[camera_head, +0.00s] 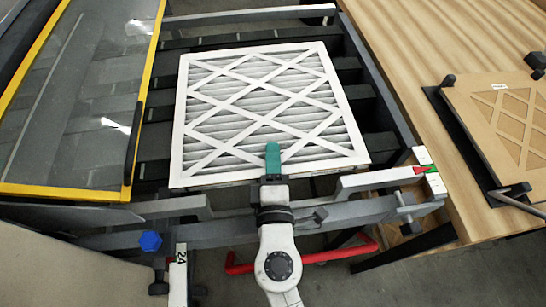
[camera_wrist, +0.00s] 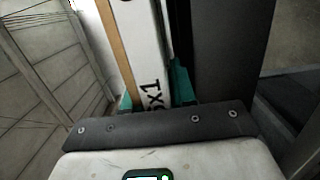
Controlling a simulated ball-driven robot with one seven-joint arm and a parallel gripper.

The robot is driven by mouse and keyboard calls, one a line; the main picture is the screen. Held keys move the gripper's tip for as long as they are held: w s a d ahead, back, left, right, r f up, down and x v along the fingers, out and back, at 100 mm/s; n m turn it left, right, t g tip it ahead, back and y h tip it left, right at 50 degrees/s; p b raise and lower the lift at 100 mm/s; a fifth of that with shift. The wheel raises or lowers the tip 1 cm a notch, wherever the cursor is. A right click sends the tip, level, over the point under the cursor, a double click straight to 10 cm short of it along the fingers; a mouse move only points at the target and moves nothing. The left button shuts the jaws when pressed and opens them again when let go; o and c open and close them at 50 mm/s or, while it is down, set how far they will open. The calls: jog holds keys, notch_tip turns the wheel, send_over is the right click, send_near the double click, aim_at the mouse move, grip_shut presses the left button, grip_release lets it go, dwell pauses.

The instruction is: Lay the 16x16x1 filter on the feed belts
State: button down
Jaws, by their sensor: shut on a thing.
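The filter (camera_head: 266,100) is a square white frame with grey pleats and a white diagonal lattice. It lies flat over the dark feed belts (camera_head: 160,105) in the head view; I cannot tell whether it touches them. My gripper (camera_head: 272,158) is shut on the middle of its near edge, one teal fingertip showing on top. In the wrist view, the filter's white side (camera_wrist: 148,45) with part of a printed size stands between the teal fingers of my gripper (camera_wrist: 157,92). The rest of the size print and the lower finger in the head view are hidden.
A glass panel with a yellow frame (camera_head: 85,90) is at the left of the belts. A wooden table (camera_head: 430,60) at the right holds a brown lattice-patterned box (camera_head: 505,120).

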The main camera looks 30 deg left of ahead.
jog(key=shift+f+b, duration=0.6)
jog(key=shift+b, duration=0.05)
jog(key=c, duration=1.2)
grip_release()
jog(key=shift+f, duration=0.15)
jog(key=shift+r+p, duration=0.65)
jog(key=shift+p, duration=0.2)
jog(key=b+v, duration=0.3)
jog(key=v, duration=0.9)
